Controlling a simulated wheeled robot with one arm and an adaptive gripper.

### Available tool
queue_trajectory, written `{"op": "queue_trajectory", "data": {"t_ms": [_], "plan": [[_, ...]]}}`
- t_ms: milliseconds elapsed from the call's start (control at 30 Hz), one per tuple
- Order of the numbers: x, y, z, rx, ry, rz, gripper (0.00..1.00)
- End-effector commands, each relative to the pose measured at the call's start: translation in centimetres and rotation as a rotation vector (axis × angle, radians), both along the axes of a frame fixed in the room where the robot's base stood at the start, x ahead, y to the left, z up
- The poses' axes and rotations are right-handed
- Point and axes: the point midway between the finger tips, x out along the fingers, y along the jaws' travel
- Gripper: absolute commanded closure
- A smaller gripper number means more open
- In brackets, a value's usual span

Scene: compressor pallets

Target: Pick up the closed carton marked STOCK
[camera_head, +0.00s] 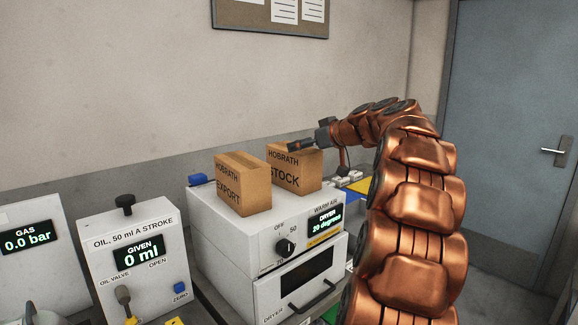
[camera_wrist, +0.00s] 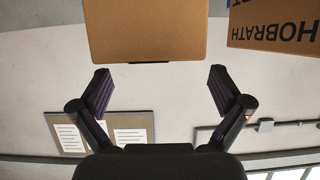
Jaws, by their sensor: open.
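The carton marked STOCK (camera_head: 300,177) is a closed brown box standing on top of the white dryer. My gripper (camera_head: 301,147) is at its top edge in the head view, reaching in from the right. In the wrist view my gripper (camera_wrist: 160,78) has its two fingers spread and empty. A plain brown carton face (camera_wrist: 150,30), seemingly the STOCK carton, lies ahead of the gap between them. The head view does not clearly show whether a finger touches the box.
The carton marked EXPORT (camera_head: 243,185) stands left of STOCK on the dryer (camera_head: 230,228); it seems to be the lettered box (camera_wrist: 270,28) in the wrist view. An oil unit (camera_head: 140,250) stands left. The wall with a notice board (camera_head: 270,14) is behind.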

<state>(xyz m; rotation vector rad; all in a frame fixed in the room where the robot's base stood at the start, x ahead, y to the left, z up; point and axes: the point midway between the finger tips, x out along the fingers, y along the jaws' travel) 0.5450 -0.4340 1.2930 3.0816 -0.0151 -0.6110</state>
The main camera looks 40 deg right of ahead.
Motion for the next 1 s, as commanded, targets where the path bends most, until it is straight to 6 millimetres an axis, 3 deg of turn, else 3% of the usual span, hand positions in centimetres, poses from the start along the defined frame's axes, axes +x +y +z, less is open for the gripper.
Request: {"op": "queue_trajectory", "data": {"t_ms": [233,533,867,1000], "plan": [[1.5,-0.9,-0.7,0.002,0.002,-0.015,0.0],[5.0,-1.0,-2.2,0.003,0.003,-0.013,0.0],[5.8,-0.8,-2.6,0.001,0.001,-0.011,0.0],[5.8,-0.8,-2.6,0.001,0.001,-0.01,0.14]]}}
